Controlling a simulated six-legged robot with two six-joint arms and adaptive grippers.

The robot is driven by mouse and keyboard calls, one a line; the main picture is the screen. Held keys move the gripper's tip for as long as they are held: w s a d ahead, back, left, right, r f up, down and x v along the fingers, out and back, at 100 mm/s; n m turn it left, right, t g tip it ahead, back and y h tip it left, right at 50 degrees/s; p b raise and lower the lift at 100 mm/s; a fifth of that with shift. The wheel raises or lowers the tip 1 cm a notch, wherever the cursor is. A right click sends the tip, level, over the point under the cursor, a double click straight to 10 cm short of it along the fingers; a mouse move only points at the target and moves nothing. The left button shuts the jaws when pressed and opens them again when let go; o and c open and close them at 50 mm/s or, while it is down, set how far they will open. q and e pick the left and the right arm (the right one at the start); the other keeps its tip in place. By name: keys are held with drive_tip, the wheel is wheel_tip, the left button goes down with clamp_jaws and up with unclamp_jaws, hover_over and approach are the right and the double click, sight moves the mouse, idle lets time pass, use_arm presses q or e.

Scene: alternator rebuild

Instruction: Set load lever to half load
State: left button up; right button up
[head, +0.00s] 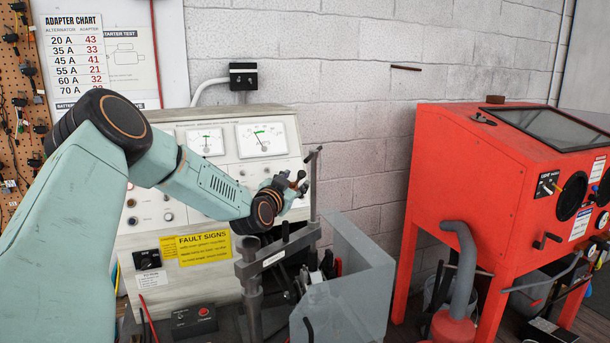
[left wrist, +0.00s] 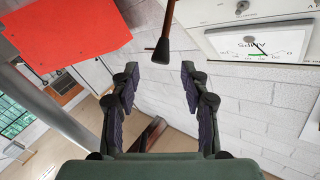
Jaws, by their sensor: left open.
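My left gripper (head: 290,184) reaches in front of the right side of the grey test bench (head: 150,262), below its gauges. In the left wrist view the gripper (left wrist: 160,78) is open and empty, with its two dark fingers well apart. A lever with a slim brown shaft and dark knob (left wrist: 162,50), likely the load lever, shows at the top of that view. Its knob lines up with the gap between the fingertips, and neither finger visibly touches it. In the head view I cannot make the lever out clearly behind my gripper. My right gripper is not in view.
A grey post with a crossbar (head: 313,185) stands close to the right of my gripper. A translucent guard (head: 350,285) is below it. A red blast cabinet (head: 475,165) stands further right. The amps gauge (left wrist: 262,45) shows upside down in the wrist view.

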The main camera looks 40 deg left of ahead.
sight(300, 174)
use_arm(q)
drive_tip(key=shift+w+a+f, duration=0.1)
drive_tip(key=shift+w, duration=0.55)
drive_tip(key=shift+w+a+r, duration=0.2)
drive_tip(key=shift+w+a, duration=0.15)
drive_tip(key=shift+w, duration=0.25)
drive_tip(key=shift+w+a+r, duration=0.15)
drive_tip(key=shift+w+a, duration=0.2)
drive_tip(key=shift+w, duration=0.25)
drive_tip(key=shift+w+a+f, duration=0.15)
drive_tip(key=shift+w, duration=0.5)
drive_tip(key=shift+w+a+f, duration=0.1)
drive_tip(key=shift+w, duration=0.5)
drive_tip(key=shift+s+r, duration=0.2)
drive_tip(key=shift+s, duration=0.15)
drive_tip(key=shift+c, duration=0.9)
drive_tip(key=shift+w+f, duration=0.15)
drive_tip(key=shift+w, duration=0.1)
drive_tip(key=c, duration=0.4)
clamp_jaws()
